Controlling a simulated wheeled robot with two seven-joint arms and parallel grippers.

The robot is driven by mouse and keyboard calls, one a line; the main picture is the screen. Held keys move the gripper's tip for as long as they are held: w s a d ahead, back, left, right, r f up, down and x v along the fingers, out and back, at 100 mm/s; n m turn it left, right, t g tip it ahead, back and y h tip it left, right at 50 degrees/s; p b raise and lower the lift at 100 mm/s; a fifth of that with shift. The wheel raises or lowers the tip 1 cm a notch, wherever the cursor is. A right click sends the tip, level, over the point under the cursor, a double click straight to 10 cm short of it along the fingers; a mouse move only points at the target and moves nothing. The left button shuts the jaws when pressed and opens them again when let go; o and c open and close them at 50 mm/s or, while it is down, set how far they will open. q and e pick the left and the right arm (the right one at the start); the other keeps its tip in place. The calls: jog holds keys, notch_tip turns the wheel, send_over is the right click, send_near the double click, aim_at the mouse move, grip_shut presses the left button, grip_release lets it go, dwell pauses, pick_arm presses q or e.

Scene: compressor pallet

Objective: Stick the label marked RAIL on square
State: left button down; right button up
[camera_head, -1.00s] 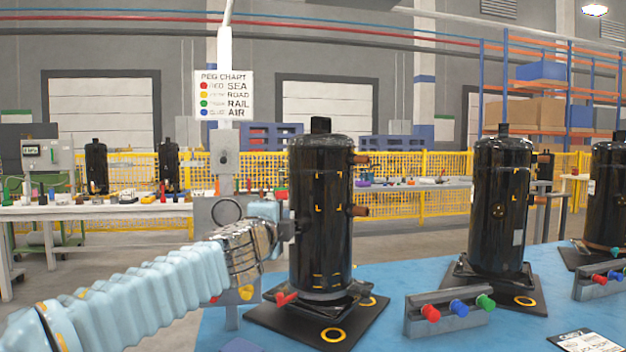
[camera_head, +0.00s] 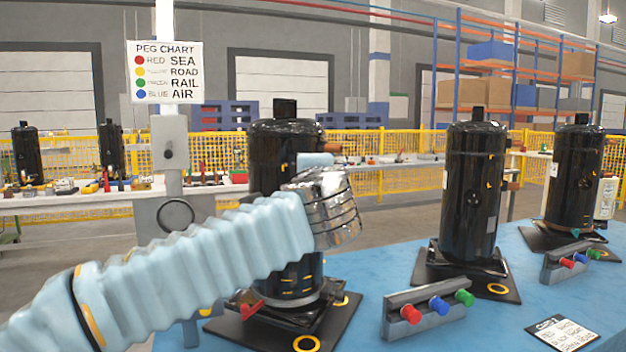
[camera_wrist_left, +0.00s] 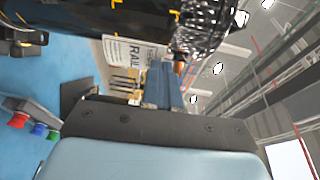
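The nearest black compressor (camera_head: 272,150) stands upright on a black base, partly hidden behind my left arm. Yellow corner marks show on its side in the left wrist view (camera_wrist_left: 118,28). My left gripper (camera_head: 316,159) is by its upper right side, mostly hidden by my own wrist; touching or apart is unclear. In the left wrist view a blue finger part (camera_wrist_left: 162,85) shows. A white label reading RAIL (camera_wrist_left: 124,52) appears beside it; I cannot tell whether the gripper holds it. The finger gap is not clear. My right gripper is not in view.
Two more compressors (camera_head: 472,190) (camera_head: 575,175) stand to the right. Peg blocks (camera_head: 428,315) (camera_head: 567,264) with red, blue and green pegs sit on the blue table (camera_head: 350,335). A printed card (camera_head: 563,333) lies in front. The peg chart (camera_head: 165,72) hangs behind.

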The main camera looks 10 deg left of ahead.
pick_arm(q)
jog(key=shift+w+a+p, duration=0.25)
jog(key=shift+w+a, duration=0.45)
jog(key=shift+w, duration=0.3)
jog(key=shift+w+a+p, duration=0.2)
jog(key=shift+w+a, duration=0.45)
jog(key=shift+w, duration=0.35)
jog(key=shift+w+a, duration=0.45)
jog(key=shift+w, duration=0.15)
dwell(1.1)
jog(key=c, duration=1.3)
grip_release()
